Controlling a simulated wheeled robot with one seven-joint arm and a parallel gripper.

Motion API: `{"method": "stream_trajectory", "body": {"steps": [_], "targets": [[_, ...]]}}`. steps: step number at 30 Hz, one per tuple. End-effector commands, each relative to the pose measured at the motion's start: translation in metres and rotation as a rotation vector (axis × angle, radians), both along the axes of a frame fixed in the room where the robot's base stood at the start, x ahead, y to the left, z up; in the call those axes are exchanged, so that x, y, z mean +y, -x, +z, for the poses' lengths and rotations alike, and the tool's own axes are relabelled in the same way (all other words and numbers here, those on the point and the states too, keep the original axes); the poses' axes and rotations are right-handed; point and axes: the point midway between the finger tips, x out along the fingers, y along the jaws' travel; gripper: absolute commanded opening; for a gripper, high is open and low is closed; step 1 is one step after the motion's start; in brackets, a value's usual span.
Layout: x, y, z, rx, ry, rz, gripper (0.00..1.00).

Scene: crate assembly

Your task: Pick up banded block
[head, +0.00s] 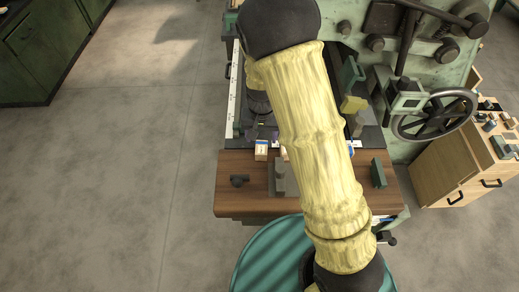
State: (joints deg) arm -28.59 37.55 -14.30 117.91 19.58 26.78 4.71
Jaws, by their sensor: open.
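A small pale wooden block with a blue band (261,150) stands near the back edge of the brown wooden bench top, just left of my arm. It looks like the banded block, but it is small in the picture. My gripper (262,130) is a dark shape left of my forearm, partly hidden by it. It appears a little beyond the block in the picture, open, with nothing seen in it. The fingertips are hard to make out. Another pale block (284,153) shows partly at the arm's edge.
A green machine with a handwheel (435,114) stands right, beside a wooden cabinet (452,165). Floor at left is clear.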

Motion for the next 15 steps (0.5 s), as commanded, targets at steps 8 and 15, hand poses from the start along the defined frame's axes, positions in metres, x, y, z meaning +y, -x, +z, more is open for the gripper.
{"method": "stream_trajectory", "body": {"steps": [8,15], "targets": [[-0.0030,-0.0009,-0.0131,-0.001,0.000,-0.007,0.62],[-0.0091,-0.0021,-0.0163,0.001,0.000,-0.020,0.62]]}}
